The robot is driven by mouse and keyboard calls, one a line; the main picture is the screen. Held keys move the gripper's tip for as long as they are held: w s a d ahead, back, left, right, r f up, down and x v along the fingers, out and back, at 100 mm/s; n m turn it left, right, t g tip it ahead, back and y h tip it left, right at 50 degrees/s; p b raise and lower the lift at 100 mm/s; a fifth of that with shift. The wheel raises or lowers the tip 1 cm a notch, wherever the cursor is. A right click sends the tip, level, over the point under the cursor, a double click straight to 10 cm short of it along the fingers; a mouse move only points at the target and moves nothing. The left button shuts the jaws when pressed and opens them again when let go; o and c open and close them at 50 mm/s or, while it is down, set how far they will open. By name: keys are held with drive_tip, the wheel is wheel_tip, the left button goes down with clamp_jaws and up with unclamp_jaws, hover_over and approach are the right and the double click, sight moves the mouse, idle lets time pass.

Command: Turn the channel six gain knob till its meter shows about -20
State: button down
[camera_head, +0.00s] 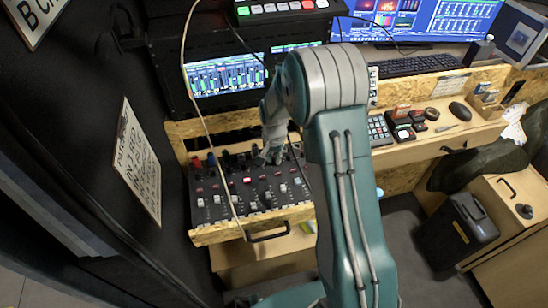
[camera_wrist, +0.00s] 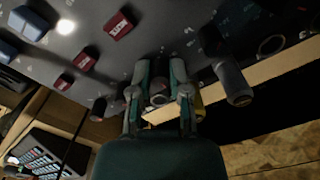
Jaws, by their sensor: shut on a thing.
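The dark mixer panel (camera_head: 262,188) carries rows of knobs and buttons in front of the meter screen (camera_head: 228,76), which shows several bar meters too small to read. My gripper (camera_head: 272,154) reaches down to the panel's far edge. In the wrist view, my gripper (camera_wrist: 160,92) has its two fingers on either side of a small knob (camera_wrist: 159,98), shut on it. The fingers hide much of this knob, and its channel number cannot be read. A dark grey knob (camera_wrist: 232,82) stands to the right, apart from the fingers.
Red buttons (camera_wrist: 118,27) and blue buttons (camera_wrist: 28,22) sit on the panel to the left. A loose cable (camera_head: 207,125) hangs across the screen and mixer. A keyboard (camera_head: 415,66), mouse (camera_head: 460,111) and card terminals (camera_head: 405,125) are on the desk to the right.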

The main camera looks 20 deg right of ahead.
sight(273, 157)
drive_tip(key=shift+f, duration=0.1)
idle(0.3)
drive_tip(key=c, duration=0.6)
unclamp_jaws()
drive_tip(key=shift+a, duration=0.1)
wheel_tip(273, 157, up, 12)
